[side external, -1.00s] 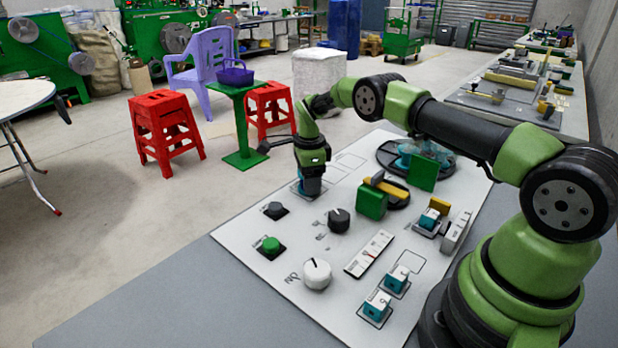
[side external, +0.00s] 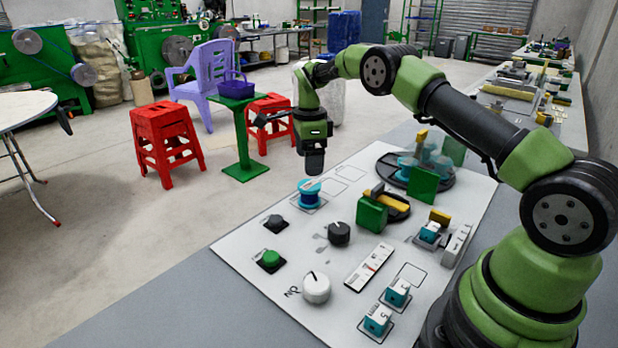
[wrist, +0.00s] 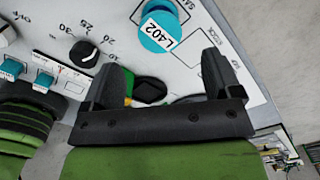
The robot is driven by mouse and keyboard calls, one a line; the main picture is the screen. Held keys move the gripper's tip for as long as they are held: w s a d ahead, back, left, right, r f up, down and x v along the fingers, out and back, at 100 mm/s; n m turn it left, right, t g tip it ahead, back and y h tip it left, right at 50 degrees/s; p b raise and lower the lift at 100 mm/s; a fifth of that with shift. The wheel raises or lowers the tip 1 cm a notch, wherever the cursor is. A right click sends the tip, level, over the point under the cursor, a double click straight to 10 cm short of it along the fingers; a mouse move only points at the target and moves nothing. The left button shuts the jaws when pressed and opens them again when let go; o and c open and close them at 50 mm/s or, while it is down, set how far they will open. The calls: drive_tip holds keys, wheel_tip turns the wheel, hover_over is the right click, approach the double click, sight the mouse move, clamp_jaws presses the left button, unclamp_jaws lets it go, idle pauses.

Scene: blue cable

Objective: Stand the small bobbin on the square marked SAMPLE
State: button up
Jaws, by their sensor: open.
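The small blue bobbin (side external: 309,194) stands upright on an outlined square near the far left edge of the white panel. In the wrist view the bobbin (wrist: 156,38) shows a white label reading LA02, and the square's lettering beside it begins "SAM"; the rest is cut off. The bobbin covers most of that square. My gripper (side external: 314,168) hangs just above the bobbin, apart from it. In the wrist view my gripper (wrist: 162,80) has its two fingers spread, with nothing between them.
Empty outlined squares (side external: 333,186) lie right of the bobbin, one marked STOCK in the wrist view. A dark round tray (side external: 447,182) with blue-green bobbins and green plates stands at the back right. A yellow-handled switch (side external: 387,199), knobs (side external: 316,287) and buttons (side external: 270,258) rise from the panel.

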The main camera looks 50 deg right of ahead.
drive_tip(key=shift+r, duration=1.6)
wheel_tip(320, 180, up, 10)
drive_tip(key=f+n+t, duration=0.1)
drive_tip(key=n+t, duration=0.1)
drive_tip(key=n, duration=0.2)
hover_over(309, 184)
drive_tip(key=s+a, duration=0.2)
drive_tip(key=a, duration=0.2)
drive_tip(key=s+a+r+n+t, duration=0.2)
drive_tip(key=s+a+r+n, duration=0.35)
drive_tip(key=s+r, duration=0.3)
drive_tip(key=s+a+n+t+y, duration=0.1)
drive_tip(key=s+a+n, duration=0.1)
drive_tip(key=s+n, duration=0.4)
drive_tip(key=s+a+n+t+y, duration=0.1)
drive_tip(key=s+n, duration=0.4)
drive_tip(key=s, duration=0.7)
drive_tip(key=shift+s+a+n+t, duration=0.15)
drive_tip(key=shift+a+n+t, duration=0.35)
drive_tip(key=shift+a, duration=0.6)
